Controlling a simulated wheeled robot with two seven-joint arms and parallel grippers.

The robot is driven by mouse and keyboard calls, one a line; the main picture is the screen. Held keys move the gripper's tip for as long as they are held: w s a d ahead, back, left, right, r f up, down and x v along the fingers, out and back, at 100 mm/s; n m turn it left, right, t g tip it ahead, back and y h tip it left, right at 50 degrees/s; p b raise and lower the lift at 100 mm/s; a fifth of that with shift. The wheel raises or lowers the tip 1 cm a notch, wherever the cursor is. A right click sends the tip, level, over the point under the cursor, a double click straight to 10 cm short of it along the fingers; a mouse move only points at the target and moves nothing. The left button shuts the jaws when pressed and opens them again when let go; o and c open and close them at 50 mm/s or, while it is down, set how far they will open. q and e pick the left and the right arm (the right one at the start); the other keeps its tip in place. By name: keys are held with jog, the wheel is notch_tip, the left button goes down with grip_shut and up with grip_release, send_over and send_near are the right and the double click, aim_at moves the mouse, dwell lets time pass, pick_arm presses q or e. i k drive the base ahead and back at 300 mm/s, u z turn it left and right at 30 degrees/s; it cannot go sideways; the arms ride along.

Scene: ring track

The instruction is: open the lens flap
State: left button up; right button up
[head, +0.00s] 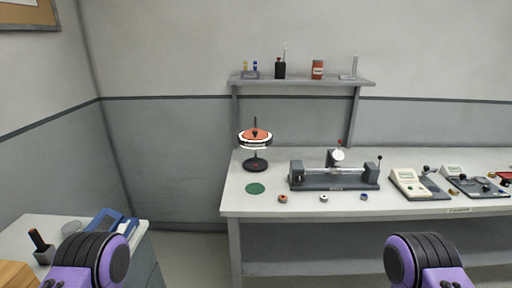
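I cannot clearly make out a lens flap in the head view. A stand with stacked round discs, orange on top and white and black below (255,137), stands at the left of the bench. A long grey instrument (333,180) with a clear horizontal tube lies on the bench's middle. A small round white dial (338,155) rises behind the tube. My purple and black arm parts show at the bottom left and bottom right. Neither gripper's fingers are visible.
The grey bench (240,205) has a green disc (255,188) and three small rings along its front. A side table at lower left carries a blue case (112,222). Floor shows between the tables.

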aim_at(254, 133)
jog(key=z, duration=0.85)
jog(key=i, duration=1)
jog(key=u, duration=0.3)
